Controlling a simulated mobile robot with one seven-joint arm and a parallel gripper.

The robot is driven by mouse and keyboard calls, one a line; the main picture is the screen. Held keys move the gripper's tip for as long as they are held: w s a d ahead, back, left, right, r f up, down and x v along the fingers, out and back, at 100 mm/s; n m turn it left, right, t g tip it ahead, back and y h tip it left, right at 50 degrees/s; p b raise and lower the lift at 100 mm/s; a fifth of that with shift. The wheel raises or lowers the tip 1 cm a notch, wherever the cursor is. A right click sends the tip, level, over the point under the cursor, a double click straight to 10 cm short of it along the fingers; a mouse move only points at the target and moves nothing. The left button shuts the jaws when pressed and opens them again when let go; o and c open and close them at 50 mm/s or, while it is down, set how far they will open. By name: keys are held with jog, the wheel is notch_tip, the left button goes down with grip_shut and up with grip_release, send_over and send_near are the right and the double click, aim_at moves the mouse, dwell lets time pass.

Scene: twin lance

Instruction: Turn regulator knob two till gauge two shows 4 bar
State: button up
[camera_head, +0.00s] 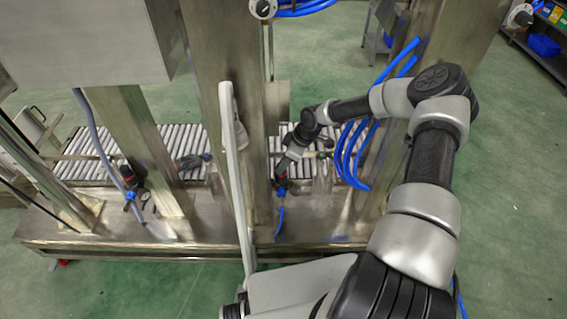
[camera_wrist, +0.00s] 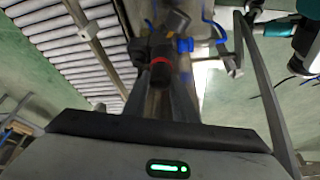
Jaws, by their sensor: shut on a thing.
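In the head view, my gripper (camera_head: 284,174) reaches down to a regulator (camera_head: 281,190) with a red ring and blue fittings, on the steel post at the centre. In the wrist view, my gripper (camera_wrist: 168,100) is shut on the dark regulator knob (camera_wrist: 160,78), just below its red ring. The fingers hide part of the knob. Another regulator (camera_head: 128,178), with a dark knob and red and blue parts, is at the left post, apart from my gripper. No readable gauge dial shows, so I cannot tell the pressure.
A roller conveyor (camera_head: 80,165) runs behind the steel posts. A pale upright bar (camera_head: 238,170) stands left of my gripper. Blue hoses (camera_head: 352,160) hang to its right. The steel ledge (camera_head: 320,225) lies below. Green floor (camera_head: 510,200) is clear at right.

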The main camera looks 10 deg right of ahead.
jog(key=shift+s+m+t+h+b, duration=0.1)
jog(key=shift+m+t+h+b, duration=0.35)
jog(key=shift+m, duration=0.7)
jog(key=shift+m+t+h+b, duration=0.1)
jog(key=shift+m+t+b, duration=0.15)
jog(key=shift+m+b, duration=0.65)
jog(key=shift+m, duration=0.45)
jog(key=o, duration=1)
jog(key=shift+a, duration=0.1)
jog(key=shift+o, duration=0.2)
jog(key=shift+r+p, duration=0.1)
jog(key=shift+p, duration=0.2)
jog(key=p+v, duration=0.4)
jog(key=v, duration=1.3)
jog(key=shift+s+r, duration=0.1)
